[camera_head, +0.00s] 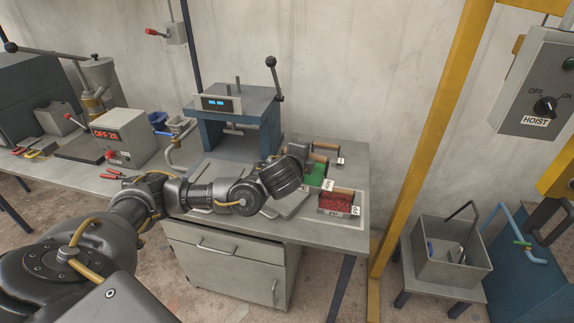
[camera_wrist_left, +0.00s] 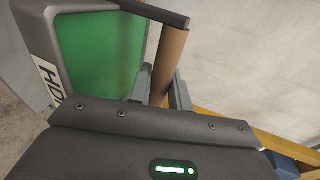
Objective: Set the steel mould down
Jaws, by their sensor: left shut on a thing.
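My left gripper (camera_wrist_left: 163,90) is shut on the brown handle (camera_wrist_left: 171,55) of a grey metal box with a green inside (camera_wrist_left: 98,48). It is the only held thing I see, so I take it as the steel mould; its label starts "HD". In the head view the green box (camera_head: 316,176) is at the right end of the bench, partly behind my left wrist. My left fingertips are hidden there. I cannot tell whether the box touches the bench. My right gripper is not in view.
A red-filled box (camera_head: 337,204) with a wooden handle stands close in front of the green one. A blue press (camera_head: 252,112) is behind my left arm. A control box (camera_head: 123,139) stands on the left of the bench (camera_head: 330,228). A yellow post (camera_head: 425,150) rises at right.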

